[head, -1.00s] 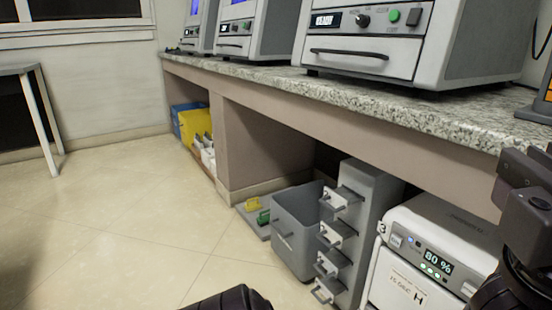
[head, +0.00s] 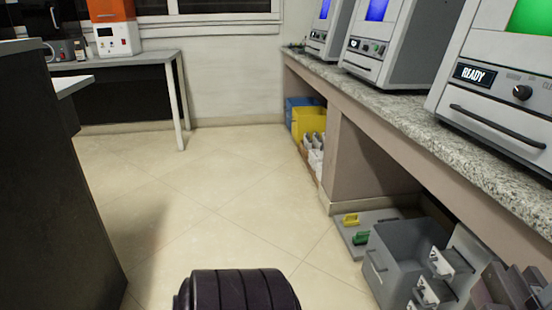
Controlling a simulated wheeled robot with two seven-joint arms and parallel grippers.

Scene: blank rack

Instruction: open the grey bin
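A grey bin (head: 390,267) with a handle on its front face stands on the floor at the lower right of the head view, by the counter. A dark ribbed part of my own body is at the bottom middle. My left gripper is not seen.
A grey tray (head: 381,216) with a yellow and a green piece lies behind the bin. Blue and yellow bins (head: 309,121) stand under the counter (head: 420,119) further back. A dark cabinet (head: 55,200) stands at the left. The floor between (head: 215,205) is clear.

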